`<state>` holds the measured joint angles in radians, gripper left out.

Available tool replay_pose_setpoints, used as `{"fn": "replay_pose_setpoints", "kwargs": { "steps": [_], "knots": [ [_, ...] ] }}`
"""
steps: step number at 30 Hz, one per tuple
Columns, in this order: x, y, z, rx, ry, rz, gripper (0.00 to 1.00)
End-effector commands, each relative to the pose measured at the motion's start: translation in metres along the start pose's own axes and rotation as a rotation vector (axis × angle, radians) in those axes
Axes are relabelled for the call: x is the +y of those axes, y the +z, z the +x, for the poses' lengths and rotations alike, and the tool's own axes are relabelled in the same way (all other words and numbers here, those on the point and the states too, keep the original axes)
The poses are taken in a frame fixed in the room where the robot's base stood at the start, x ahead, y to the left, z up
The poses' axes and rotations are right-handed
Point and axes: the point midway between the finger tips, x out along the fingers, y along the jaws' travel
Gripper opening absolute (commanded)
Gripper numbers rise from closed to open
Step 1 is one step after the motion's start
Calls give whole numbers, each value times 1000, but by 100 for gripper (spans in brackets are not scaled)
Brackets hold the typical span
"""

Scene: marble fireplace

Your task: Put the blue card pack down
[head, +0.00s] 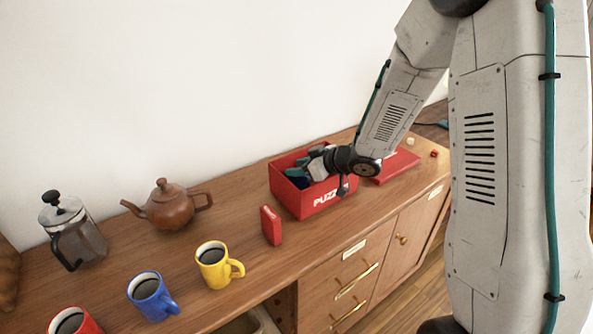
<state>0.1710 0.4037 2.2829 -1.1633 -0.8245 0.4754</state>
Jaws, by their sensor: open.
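My gripper (305,169) is open at the red puzzle box (318,203), reaching over its open top from the right. A small dark blue patch (301,183) shows inside the box beneath my gripper; it may be the blue card pack, but most of it is hidden by the gripper and the box wall. I cannot tell whether it touches the fingers. A red card pack (271,226) stands upright on the wooden sideboard (235,222), in front and left of the box.
A red lid (396,166) lies right of the box, with small dice (434,154) near it. A teapot (170,208), a French press (76,235) and yellow (213,268), blue (148,298) and red (72,322) mugs stand to the left. Bare wood lies between teapot and box.

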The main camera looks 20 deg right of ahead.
Motion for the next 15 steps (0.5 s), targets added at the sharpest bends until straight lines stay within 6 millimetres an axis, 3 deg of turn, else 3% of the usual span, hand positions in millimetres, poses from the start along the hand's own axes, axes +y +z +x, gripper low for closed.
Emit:
{"fn": "replay_pose_setpoints", "kwargs": {
  "steps": [9,15],
  "knots": [
    [1,0,-73,2,6,0,42],
    [1,0,-100,2,3,0,42]
  ]
}}
